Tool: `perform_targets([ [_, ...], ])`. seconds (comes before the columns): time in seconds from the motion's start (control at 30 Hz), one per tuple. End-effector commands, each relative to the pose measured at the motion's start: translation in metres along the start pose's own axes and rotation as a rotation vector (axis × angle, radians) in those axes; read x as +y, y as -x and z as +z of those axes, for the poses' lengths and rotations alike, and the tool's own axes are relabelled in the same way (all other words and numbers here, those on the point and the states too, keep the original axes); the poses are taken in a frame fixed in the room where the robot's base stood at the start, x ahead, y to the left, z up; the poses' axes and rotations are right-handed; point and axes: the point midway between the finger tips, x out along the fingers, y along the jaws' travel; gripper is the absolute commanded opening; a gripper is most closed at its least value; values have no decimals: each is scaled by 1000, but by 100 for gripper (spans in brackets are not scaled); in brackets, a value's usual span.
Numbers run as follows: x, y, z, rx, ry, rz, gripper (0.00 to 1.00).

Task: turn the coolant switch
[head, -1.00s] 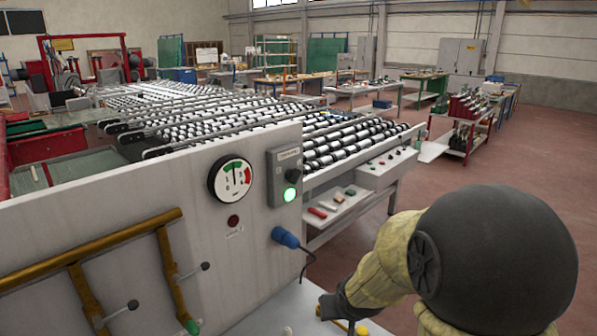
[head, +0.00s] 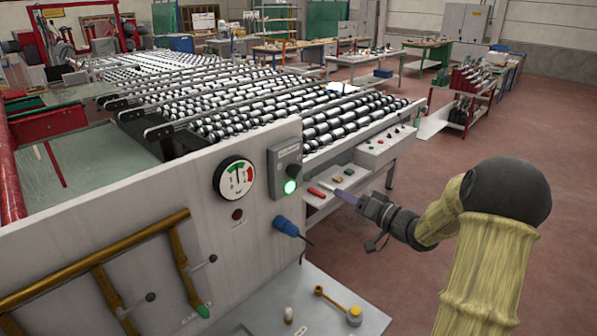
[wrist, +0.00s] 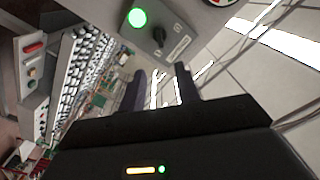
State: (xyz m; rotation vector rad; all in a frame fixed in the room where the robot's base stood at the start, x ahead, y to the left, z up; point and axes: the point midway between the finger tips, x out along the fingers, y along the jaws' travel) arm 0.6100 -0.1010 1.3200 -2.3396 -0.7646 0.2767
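The coolant switch is a black rotary knob (head: 294,170) on a grey box (head: 276,182) at the right end of the white machine panel. A lit green lamp (head: 289,187) sits beside the knob. In the wrist view the knob (wrist: 159,36) and the glowing lamp (wrist: 137,17) show at the top, beyond the fingertips. My gripper (head: 345,196) is to the right of the box in the head view, pointing toward it and apart from it. In the wrist view its two fingers (wrist: 161,80) are spread with a gap between them, holding nothing.
A pressure gauge (head: 234,178) and a dark red button (head: 238,215) are left of the box. A grey tabletop (head: 270,290) carries a few small items. The roller conveyor (head: 330,120) lies behind.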

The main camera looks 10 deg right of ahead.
Motion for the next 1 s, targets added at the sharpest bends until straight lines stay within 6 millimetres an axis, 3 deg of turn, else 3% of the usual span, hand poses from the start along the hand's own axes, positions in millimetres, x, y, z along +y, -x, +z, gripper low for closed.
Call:
perform_targets([
  [0.17, 0, -2, 0, 0, 1, 2, 33],
  [0.37, -1, -20, -1, -1, 1, 0, 33],
  [1.0, -2, -132, -2, -2, 1, 2, 33],
])
